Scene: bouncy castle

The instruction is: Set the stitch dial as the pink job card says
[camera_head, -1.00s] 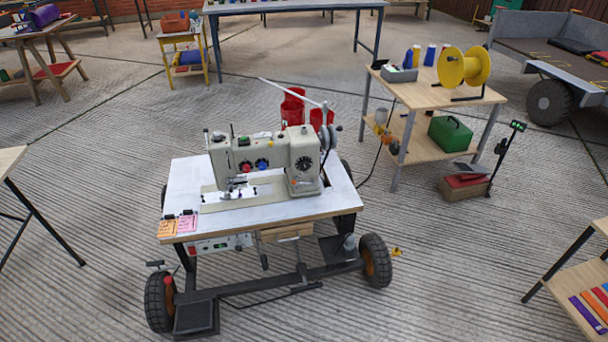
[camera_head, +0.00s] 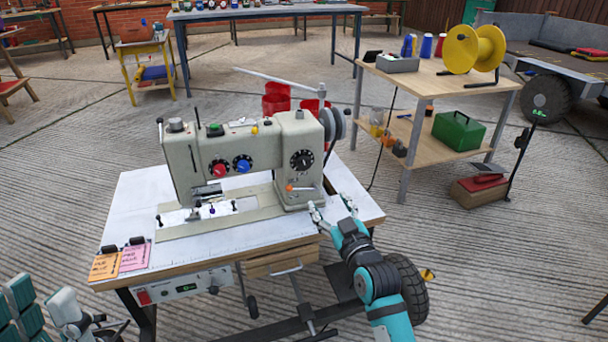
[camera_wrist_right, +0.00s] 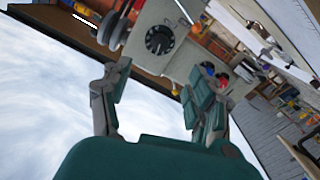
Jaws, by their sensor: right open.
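The sewing machine (camera_head: 235,150) stands on a white-topped table (camera_head: 150,200). A black dial with white marks (camera_head: 302,160) is on its right pillar; it also shows in the right wrist view (camera_wrist_right: 159,40). The pointer setting is too small to read surely. The pink job card (camera_head: 135,257) lies beside an orange card (camera_head: 104,266) at the table's front left; its writing is unreadable. My right gripper (camera_head: 332,209) is open and empty, below and right of the dial, apart from it. In the wrist view the dial appears beyond its fingers (camera_wrist_right: 152,88). My left gripper (camera_head: 95,325) is partly cut off at bottom left.
Red (camera_head: 220,169) and blue (camera_head: 243,165) knobs sit on the machine's front. A small orange-tipped lever (camera_head: 291,188) is below the dial. Red spools (camera_head: 276,98) stand behind. A wooden shelf table (camera_head: 430,92) is to the right.

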